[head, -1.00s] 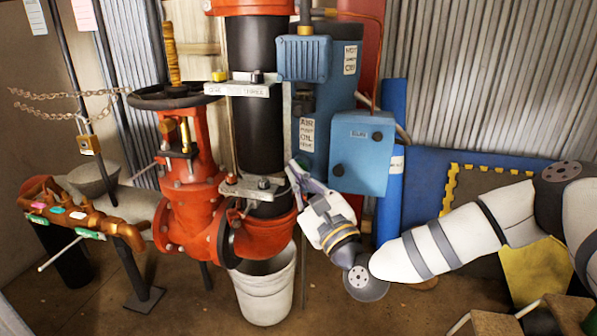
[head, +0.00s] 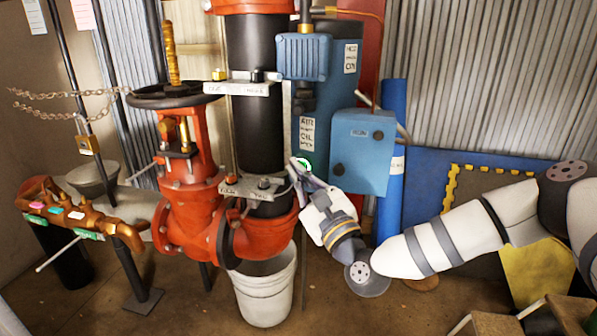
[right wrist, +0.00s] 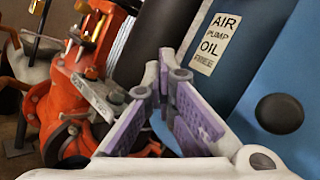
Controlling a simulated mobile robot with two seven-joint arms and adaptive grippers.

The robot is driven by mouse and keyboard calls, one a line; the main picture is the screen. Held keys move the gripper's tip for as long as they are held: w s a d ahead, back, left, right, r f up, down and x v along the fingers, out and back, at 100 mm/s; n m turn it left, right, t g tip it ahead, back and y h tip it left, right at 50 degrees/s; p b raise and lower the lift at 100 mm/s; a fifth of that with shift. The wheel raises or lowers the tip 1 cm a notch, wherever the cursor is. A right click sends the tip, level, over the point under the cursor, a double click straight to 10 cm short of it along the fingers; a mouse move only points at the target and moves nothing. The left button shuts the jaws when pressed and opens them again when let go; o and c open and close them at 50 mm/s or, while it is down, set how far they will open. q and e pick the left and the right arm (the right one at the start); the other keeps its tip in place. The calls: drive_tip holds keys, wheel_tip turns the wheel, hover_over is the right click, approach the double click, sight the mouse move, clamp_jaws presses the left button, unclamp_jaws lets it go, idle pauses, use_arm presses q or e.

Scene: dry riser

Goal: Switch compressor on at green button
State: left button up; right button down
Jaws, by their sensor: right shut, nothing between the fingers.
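The compressor is a tall blue tank (head: 335,110) with a label reading AIR PUMP OIL; the tank also shows in the right wrist view (right wrist: 245,75). A small green button (head: 306,162) with a pale mark shows low on the tank's left side in the head view. My right gripper (head: 298,168) is shut and empty, its fingertips right beside the green button; I cannot tell whether they touch it. In the right wrist view my right gripper (right wrist: 163,72) has its purple-padded fingers together at the tips, and no green shows there. My left gripper is not in view.
A blue box (head: 362,150) with dark knobs sits just right of the gripper. A black pipe with a metal clamp (head: 250,188) and a red valve (head: 188,205) stand to the left. A white bucket (head: 265,290) stands below on the floor.

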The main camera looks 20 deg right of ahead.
drive_tip(key=shift+s, duration=0.1)
drive_tip(key=shift+s+a, duration=0.25)
drive_tip(key=s+a+p, duration=0.1)
drive_tip(key=s+a, duration=0.2)
drive_tip(key=s, duration=0.2)
drive_tip(key=shift+a, duration=0.2)
